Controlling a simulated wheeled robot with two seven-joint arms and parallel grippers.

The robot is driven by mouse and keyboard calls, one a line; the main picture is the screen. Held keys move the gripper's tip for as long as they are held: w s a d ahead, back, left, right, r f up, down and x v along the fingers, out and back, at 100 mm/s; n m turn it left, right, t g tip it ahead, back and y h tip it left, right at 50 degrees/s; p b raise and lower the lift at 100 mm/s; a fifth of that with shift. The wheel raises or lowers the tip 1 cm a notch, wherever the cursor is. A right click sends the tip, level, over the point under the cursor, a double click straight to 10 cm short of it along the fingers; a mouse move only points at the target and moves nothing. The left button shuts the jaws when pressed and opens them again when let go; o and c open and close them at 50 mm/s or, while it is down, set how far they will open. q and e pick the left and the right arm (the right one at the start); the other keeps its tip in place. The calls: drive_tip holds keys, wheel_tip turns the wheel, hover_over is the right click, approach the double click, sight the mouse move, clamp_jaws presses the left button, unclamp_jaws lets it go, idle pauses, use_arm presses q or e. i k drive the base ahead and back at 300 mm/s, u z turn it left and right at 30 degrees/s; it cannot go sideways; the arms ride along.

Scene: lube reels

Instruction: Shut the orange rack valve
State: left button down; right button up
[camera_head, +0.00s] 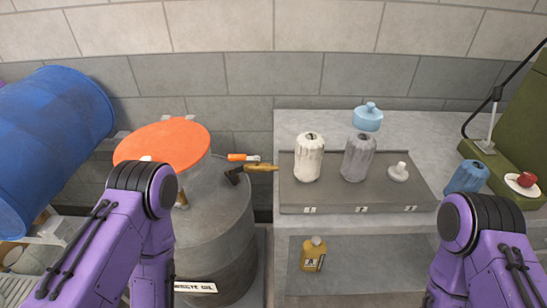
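A small orange lever (238,157) with a light tip sticks out beside the steel drum, above a brass-coloured nozzle (262,167) with a dark fitting. It lies roughly level, pointing right. I cannot tell for sure that it is the rack valve, or whether it stands open or shut. A large orange round disc (165,141) sits over the grey drum (222,220); my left arm hides part of it. A small brass-coloured part shows below the disc, partly hidden. My purple left and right arms come in from the bottom, but neither gripper is in view.
A blue barrel (52,135) lies on a rack at left. A grey bench stands at right, with a tray (285,195) holding a white container (309,157), a grey container (357,157) and a small white piece (398,172). A yellowish bottle (313,253) stands on the lower shelf.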

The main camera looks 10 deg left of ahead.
sight(231, 156)
drive_tip(key=k, duration=1.3)
drive_tip(key=z, duration=0.6)
drive_tip(key=i, duration=1.35)
drive_tip(key=u, duration=0.4)
